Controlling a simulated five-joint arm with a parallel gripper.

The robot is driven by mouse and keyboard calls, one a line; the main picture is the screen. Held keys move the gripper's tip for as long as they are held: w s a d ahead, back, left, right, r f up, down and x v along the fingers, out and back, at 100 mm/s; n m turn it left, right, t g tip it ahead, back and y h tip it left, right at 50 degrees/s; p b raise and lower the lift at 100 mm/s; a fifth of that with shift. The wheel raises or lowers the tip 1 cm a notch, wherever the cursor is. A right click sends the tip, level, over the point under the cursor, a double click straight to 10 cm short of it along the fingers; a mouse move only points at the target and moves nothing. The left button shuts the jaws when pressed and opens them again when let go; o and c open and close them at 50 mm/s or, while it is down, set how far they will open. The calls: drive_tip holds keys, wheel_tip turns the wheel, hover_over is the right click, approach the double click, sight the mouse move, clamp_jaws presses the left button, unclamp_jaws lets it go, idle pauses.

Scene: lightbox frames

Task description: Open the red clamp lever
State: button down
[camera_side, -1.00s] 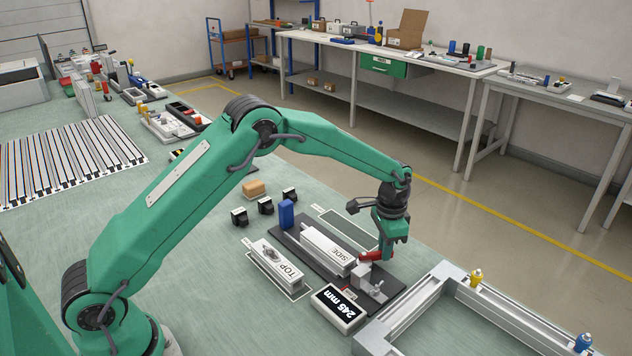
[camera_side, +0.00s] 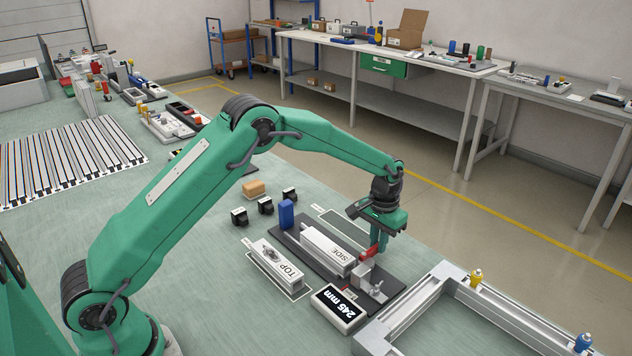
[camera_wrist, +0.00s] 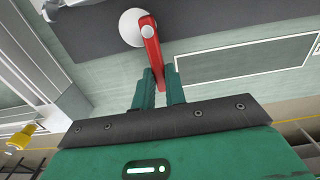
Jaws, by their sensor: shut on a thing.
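The red clamp lever (camera_side: 372,253) sits on top of a grey clamp block (camera_side: 363,275) at the right end of a dark fixture plate (camera_side: 391,292). My gripper (camera_side: 375,246) is above the plate and shut on the lever. In the wrist view the red lever (camera_wrist: 151,45) runs from a round white pivot toward my fingers, and its free end lies between my two fingertips (camera_wrist: 160,78). The clamp block's face behind the fingers is partly hidden in the side view.
A white bar marked SIDE (camera_side: 328,250) lies on the plate beside the clamp. A grey frame (camera_side: 440,290) stands at right. A blue block (camera_side: 287,213) stands behind.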

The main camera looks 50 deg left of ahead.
drive_tip(key=c, duration=1.4)
unclamp_jaws()
drive_tip(key=shift+c, duration=0.2)
drive_tip(key=shift+r, duration=3.95)
